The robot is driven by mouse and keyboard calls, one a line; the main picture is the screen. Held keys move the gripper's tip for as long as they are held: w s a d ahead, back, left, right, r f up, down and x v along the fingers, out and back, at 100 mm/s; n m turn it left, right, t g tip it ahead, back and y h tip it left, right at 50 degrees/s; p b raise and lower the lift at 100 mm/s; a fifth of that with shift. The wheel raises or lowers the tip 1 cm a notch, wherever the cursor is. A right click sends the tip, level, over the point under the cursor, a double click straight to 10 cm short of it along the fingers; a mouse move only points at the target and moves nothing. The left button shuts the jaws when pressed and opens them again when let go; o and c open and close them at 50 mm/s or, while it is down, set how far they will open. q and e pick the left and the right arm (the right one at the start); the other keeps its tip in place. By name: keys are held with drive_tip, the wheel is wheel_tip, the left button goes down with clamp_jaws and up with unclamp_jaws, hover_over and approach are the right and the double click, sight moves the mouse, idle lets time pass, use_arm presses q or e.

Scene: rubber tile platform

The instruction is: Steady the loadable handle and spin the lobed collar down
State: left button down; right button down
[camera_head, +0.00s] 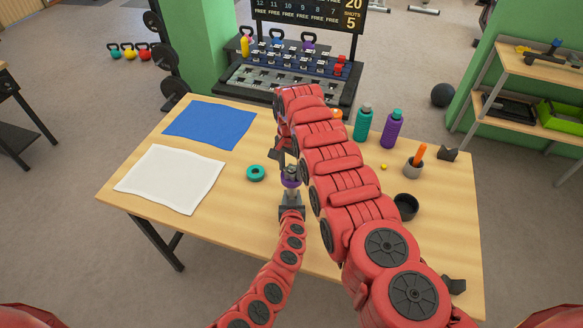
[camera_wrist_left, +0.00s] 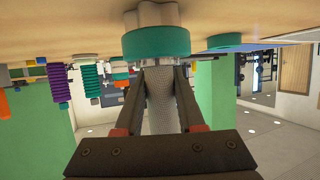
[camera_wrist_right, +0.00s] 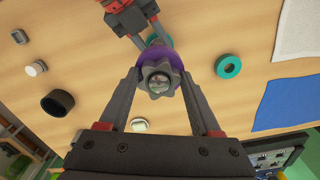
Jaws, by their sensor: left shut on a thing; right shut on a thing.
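The loadable handle (camera_wrist_left: 160,105) is a grey knurled bar standing upright over the table. My left gripper (camera_head: 291,207) is shut around it, with one finger on each side. A teal disc (camera_wrist_left: 157,43) is on its lower end near the tabletop, with a grey lobed part against it. A purple disc (camera_wrist_right: 174,62) is on the upper end. The grey lobed collar (camera_wrist_right: 157,80) sits on top of the purple disc. My right gripper (camera_wrist_right: 158,86) is shut on the collar from above, its fingers on opposite sides. My right arm covers part of this in the head view.
A loose teal ring (camera_head: 256,173) lies left of the handle. A white cloth (camera_head: 170,180) and a blue cloth (camera_head: 210,123) lie on the table's left side. Bottles (camera_head: 391,128), a grey cup (camera_head: 413,167) and a black cup (camera_head: 405,206) stand on the right.

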drive_tip(key=shift+m, duration=0.6)
unclamp_jaws()
drive_tip(key=shift+r, duration=0.1)
drive_tip(key=shift+w+a+r, duration=0.1)
drive_tip(key=shift+r, duration=0.45)
wheel_tip(320, 180, up, 11)
drive_tip(key=shift+f, duration=0.15)
